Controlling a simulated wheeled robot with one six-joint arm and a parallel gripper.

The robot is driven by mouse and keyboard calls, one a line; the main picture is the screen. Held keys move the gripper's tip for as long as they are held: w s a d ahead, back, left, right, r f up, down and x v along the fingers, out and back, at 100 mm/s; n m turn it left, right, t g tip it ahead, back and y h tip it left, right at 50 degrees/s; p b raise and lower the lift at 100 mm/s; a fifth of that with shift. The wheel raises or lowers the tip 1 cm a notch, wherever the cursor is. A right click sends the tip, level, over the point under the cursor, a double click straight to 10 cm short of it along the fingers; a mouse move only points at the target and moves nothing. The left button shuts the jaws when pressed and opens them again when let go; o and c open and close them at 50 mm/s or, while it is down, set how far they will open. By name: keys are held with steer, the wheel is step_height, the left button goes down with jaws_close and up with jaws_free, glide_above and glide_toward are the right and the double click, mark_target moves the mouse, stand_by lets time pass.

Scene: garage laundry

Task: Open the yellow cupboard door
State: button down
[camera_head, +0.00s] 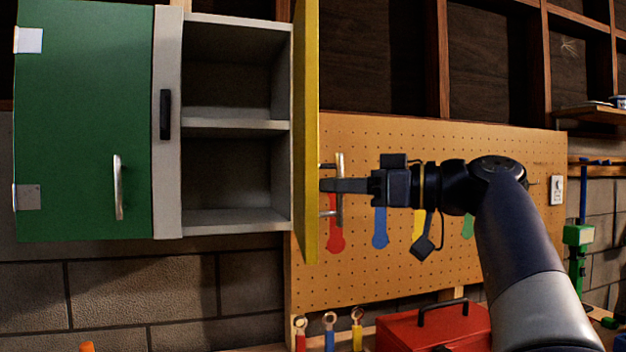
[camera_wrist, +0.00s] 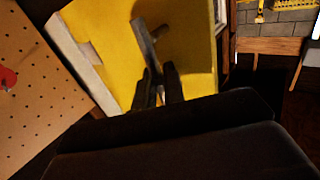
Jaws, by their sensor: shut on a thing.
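The yellow cupboard door (camera_head: 309,130) stands swung wide open, seen nearly edge-on at the right side of the grey cupboard (camera_head: 235,126). Its inside shelves are visible and look empty. The door's metal bar handle (camera_head: 340,170) is on the face turned to the right. My gripper (camera_head: 336,186) reaches in from the right and is shut on this handle. In the wrist view the yellow door (camera_wrist: 190,55) fills the upper middle, with the handle (camera_wrist: 146,38) running down to my gripper's fingertips (camera_wrist: 158,80). The exact contact is partly hidden by the fingers.
A closed green door (camera_head: 85,120) with its own handle is at the left. A pegboard (camera_head: 480,230) with coloured tools stands behind my arm. A red toolbox (camera_head: 435,328) sits below it. Wooden shelving is at the upper right.

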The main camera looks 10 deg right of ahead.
steer(key=shift+w+d+p, duration=0.15)
steer(key=shift+w+d, duration=0.05)
steer(key=shift+d, duration=0.5)
steer(key=shift+w+d+p, duration=0.2)
steer(key=shift+d, duration=0.45)
steer(key=shift+w+d+p, duration=0.15)
steer(key=shift+w+d, duration=0.05)
steer(key=shift+d, duration=0.5)
steer(key=c, duration=1.6)
jaws_free()
steer(key=shift+c, duration=0.2)
steer(key=v, duration=1)
steer(key=shift+s+d, duration=0.2)
steer(key=shift+d, duration=0.15)
steer(key=shift+a, duration=0.1)
